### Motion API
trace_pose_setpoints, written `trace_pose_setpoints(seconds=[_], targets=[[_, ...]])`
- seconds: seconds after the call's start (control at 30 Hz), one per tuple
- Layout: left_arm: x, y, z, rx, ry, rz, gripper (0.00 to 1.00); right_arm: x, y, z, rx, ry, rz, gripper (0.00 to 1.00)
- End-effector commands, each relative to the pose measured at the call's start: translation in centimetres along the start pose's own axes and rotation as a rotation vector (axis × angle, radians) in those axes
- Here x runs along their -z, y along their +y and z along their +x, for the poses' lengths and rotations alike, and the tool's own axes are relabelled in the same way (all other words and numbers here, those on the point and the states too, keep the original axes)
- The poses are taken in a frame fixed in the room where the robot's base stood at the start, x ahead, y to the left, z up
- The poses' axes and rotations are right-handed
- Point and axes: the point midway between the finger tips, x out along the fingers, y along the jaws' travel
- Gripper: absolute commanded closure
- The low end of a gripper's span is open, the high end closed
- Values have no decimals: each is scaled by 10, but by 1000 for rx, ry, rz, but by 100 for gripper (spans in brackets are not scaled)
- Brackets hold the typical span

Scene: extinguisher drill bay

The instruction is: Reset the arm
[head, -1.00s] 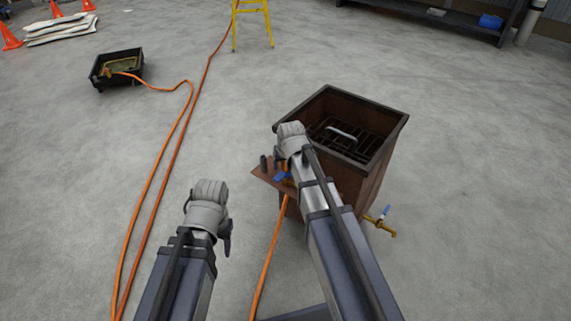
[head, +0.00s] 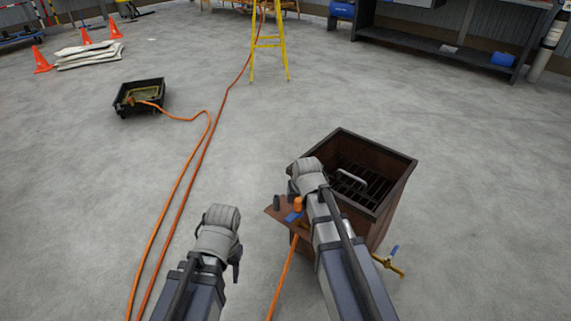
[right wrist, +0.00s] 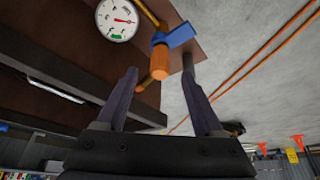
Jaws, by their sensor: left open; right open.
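My right gripper (head: 293,190) is over the near left corner of a rusty brown metal box (head: 385,205), beside its small side shelf (head: 275,211). In the right wrist view my right gripper (right wrist: 160,78) is open, its two dark fingers apart. An orange-capped fitting (right wrist: 159,62) with a blue lever (right wrist: 180,36) shows between and beyond the fingertips; I cannot tell any contact. A round white gauge (right wrist: 117,20) is beside it. My left gripper (head: 236,262) is empty over bare floor to the left of the box, its fingers mostly hidden by the wrist.
A brass tap (head: 392,265) sticks out at the box's lower right. A yellow stepladder (head: 269,42), cones (head: 41,60) and a dark shelf (head: 440,47) stand far back.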

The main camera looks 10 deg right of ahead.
Motion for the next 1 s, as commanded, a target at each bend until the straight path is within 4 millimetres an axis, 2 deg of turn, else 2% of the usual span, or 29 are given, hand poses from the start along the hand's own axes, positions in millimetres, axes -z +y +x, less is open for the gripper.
trace_pose_setpoints(seconds=[0.17, 0.27, 0.4, 0.5, 0.73, 0.77, 0.8, 1.0], targets=[[0, 0, 0, 0, 0, 0, 50, -8, -6, -2, 2, -15, -16, 31], [0, 0, 0, 0, 0, 0, 50, -33, -26, -8, 7, -67, -69, 31], [0, 0, 0, 0, 0, 0, 50, -90, -61, -26, 9, -185, -191, 31], [0, 0, 0, 0, 0, 0, 50, -130, -80, -40, 6, -272, -277, 31], [0, 0, 0, 0, 0, 0, 50, -213, -104, -76, -17, -447, -464, 31], [0, -1, -6, 0, 0, 0, 50, -215, -104, -84, -19, -461, -476, 31], [-1, -2, -21, 0, 0, 0, 50, -203, -104, -96, -19, -456, -466, 31], [-4, -6, -62, -1, 0, -2, 50, -184, -104, -132, -18, -453, -461, 31]])
